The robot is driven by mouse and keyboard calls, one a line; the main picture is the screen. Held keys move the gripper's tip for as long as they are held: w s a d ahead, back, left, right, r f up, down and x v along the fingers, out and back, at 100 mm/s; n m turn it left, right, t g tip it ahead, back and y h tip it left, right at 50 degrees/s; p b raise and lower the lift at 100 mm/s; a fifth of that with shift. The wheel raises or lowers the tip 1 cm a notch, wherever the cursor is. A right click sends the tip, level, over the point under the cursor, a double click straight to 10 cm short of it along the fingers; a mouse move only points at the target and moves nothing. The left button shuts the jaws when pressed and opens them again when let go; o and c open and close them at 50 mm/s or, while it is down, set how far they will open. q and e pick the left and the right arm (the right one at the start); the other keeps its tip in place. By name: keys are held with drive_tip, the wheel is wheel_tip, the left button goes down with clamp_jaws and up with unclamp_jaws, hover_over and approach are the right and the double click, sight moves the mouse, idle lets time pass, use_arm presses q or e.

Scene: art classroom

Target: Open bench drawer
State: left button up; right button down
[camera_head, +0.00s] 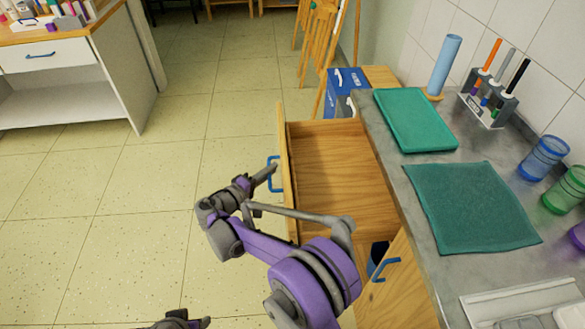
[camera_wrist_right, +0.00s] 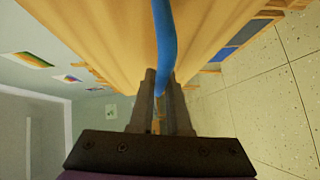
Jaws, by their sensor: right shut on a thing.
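The bench drawer (camera_head: 335,165) is wooden and stands pulled out from under the grey bench top (camera_head: 390,165). Its inside shows and looks empty. Its front carries a blue handle (camera_head: 272,184) on the outer face. My right gripper (camera_head: 270,172) is at this handle. In the right wrist view the blue handle (camera_wrist_right: 166,45) runs between the two fingers of my right gripper (camera_wrist_right: 161,75), which is shut on it. At the bottom edge of the head view a small grey and purple part of mine shows, too little to tell the left jaws.
Below the drawer is a wooden door (camera_head: 400,290) with a blue handle (camera_head: 384,268), standing ajar. On the bench lie a green tray (camera_head: 415,118), a teal mat (camera_head: 470,208), a pen holder (camera_head: 486,108) and coloured cups. A blue box (camera_head: 343,88) stands beyond the drawer. The tiled floor at left is clear.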

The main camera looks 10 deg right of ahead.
drive_tip(key=shift+w+a, duration=0.1)
drive_tip(key=shift+a, duration=1.15)
drive_tip(key=c, duration=0.9)
unclamp_jaws()
drive_tip(key=p+v, duration=0.1)
drive_tip(key=v, duration=1)
drive_tip(key=shift+d+p, duration=0.1)
drive_tip(key=shift+p, duration=0.25)
drive_tip(key=shift+r, duration=0.15)
